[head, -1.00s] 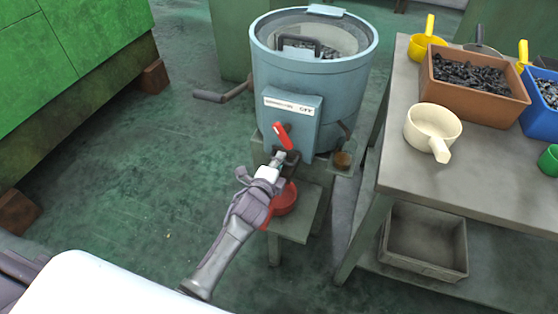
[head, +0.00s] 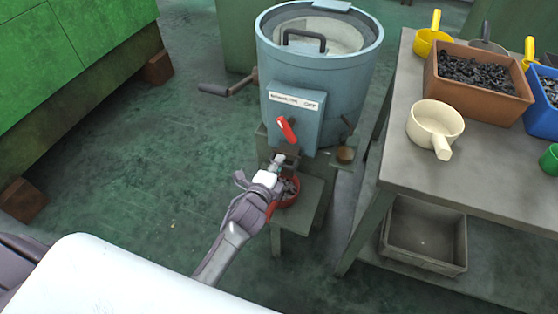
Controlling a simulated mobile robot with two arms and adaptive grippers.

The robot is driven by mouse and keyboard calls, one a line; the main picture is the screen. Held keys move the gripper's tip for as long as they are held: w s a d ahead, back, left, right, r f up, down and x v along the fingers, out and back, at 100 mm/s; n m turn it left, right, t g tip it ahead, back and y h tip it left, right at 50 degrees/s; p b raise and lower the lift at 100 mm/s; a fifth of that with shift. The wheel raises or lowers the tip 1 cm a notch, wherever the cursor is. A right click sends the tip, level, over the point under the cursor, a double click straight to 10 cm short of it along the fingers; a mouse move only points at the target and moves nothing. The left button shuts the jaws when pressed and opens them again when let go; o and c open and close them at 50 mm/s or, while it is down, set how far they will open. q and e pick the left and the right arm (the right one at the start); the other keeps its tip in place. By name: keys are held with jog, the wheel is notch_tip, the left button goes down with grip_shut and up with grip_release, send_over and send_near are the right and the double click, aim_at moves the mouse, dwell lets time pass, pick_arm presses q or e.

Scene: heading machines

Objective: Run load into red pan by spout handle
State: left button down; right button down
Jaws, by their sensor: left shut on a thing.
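The blue-grey drum machine (head: 318,80) stands at the centre with a red lever (head: 286,130) on its front. No dark pieces show in the visible part of its bowl. My left gripper (head: 272,172) is shut at the spout handle (head: 284,160) low on the machine's front; its fingers hide much of the handle. The red pan (head: 291,200) sits below the spout on a low stand, partly hidden by my gripper. Dark pieces (head: 289,188) lie in it. My right gripper is out of view.
A grey bench (head: 400,165) at the right bears a brown bin (head: 480,90) of dark pieces, a cream scoop (head: 435,125) and yellow scoops. A grey tray (head: 424,235) is on its lower shelf. A crank handle (head: 225,88) juts left.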

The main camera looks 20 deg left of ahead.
pick_arm(q)
jog(key=c, duration=1.5)
grip_release()
jog(key=v, duration=1.2)
jog(key=shift+d, duration=0.1)
